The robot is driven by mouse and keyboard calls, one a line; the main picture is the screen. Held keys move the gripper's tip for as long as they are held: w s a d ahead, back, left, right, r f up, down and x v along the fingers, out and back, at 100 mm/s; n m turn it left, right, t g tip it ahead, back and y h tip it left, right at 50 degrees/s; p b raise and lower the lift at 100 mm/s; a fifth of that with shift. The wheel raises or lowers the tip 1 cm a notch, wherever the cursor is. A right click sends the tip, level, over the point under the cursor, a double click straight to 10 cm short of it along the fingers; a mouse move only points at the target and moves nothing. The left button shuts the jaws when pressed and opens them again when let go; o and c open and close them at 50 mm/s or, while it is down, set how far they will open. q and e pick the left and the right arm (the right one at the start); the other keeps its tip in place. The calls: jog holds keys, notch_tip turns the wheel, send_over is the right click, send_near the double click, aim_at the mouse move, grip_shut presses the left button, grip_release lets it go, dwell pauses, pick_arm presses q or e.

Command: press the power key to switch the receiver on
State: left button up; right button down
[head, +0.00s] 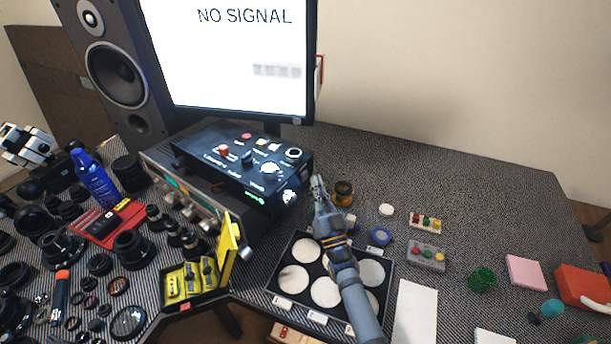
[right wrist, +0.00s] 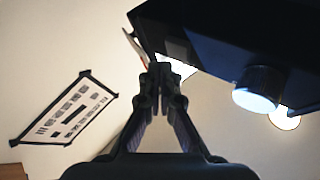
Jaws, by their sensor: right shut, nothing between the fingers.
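A black control box (head: 225,150) with a red button, small keys and knobs on its sloped face sits on top of a silver-fronted unit (head: 165,172). I cannot tell which key is the power key. A small green mark (head: 254,197) shows near the box's front edge. My right gripper (head: 317,184) is shut and empty, just right of the box's right end and apart from it. In the right wrist view, its fingertips (right wrist: 162,76) meet below the box's dark underside (right wrist: 215,38), with a knob (right wrist: 257,90) to the right. My left gripper is not in view.
A monitor (head: 235,55) reading "NO SIGNAL" stands behind the box, beside a speaker (head: 112,70). A black tray (head: 290,262) of white discs lies under my right arm. Lenses and an open yellow case (head: 228,250) crowd the left. Table at the back right is clear.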

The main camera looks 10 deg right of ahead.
jog(key=shift+s+d+r+p, duration=0.1)
jog(key=shift+s+d+p, duration=0.65)
jog(key=shift+s+d, duration=1.1)
jog(key=shift+a, duration=0.1)
